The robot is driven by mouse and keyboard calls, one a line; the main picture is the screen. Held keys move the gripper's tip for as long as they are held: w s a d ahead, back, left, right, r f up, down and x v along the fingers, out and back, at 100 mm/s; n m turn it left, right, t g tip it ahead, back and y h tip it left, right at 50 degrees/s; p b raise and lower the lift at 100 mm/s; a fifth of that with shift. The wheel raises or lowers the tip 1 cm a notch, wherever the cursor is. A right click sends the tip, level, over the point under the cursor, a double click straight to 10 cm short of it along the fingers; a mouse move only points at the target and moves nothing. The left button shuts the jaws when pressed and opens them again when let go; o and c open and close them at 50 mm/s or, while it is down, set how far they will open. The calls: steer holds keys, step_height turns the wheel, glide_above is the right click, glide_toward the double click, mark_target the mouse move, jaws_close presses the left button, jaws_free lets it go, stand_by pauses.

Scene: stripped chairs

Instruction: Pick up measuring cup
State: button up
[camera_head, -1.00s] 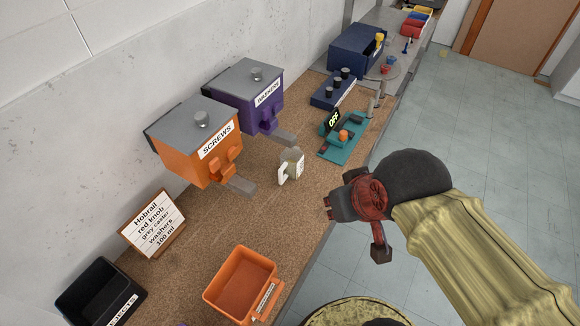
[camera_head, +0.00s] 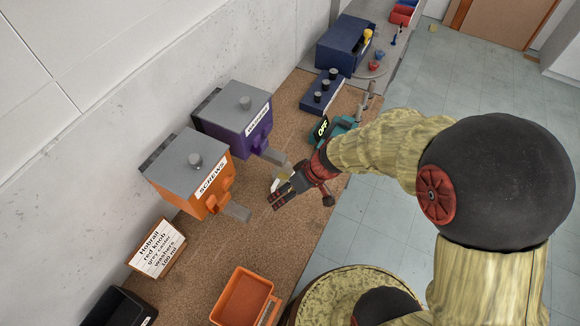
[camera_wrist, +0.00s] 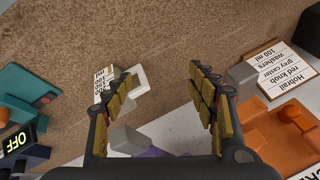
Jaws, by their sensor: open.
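The measuring cup (camera_head: 282,174) is a small pale cup on the brown worktop, mostly hidden behind my gripper in the head view. In the wrist view the measuring cup (camera_wrist: 104,82) shows dark printed markings and a white handle. The left finger partly covers it there, and it lies mostly left of the gap between the fingers. My gripper (camera_head: 303,198) is open and empty, over the worktop close to the cup. In the wrist view my gripper (camera_wrist: 163,90) has its two padded fingers spread wide, with bare worktop between them.
An orange screws dispenser (camera_head: 188,172) and a purple washers dispenser (camera_head: 235,118) stand along the wall. A sign (camera_head: 157,248), an orange bin (camera_head: 243,296) and a black bin (camera_head: 118,308) lie nearer. A teal device reading OFF (camera_head: 343,126) and a blue knob block (camera_head: 322,94) stand behind.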

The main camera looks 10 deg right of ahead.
mark_target(276, 184)
steer(key=w+d+n+t, duration=0.1)
steer(key=w+n+t, duration=0.1)
steer(key=w+n, duration=0.35)
steer(key=shift+m, duration=0.35)
steer(key=shift+x, duration=3.7)
steer(key=shift+d, duration=0.25)
steer(key=shift+c, duration=0.3)
steer(key=c, duration=1.4)
jaws_close()
steer(key=shift+w+r, duration=0.1)
steer(key=shift+r, duration=0.1)
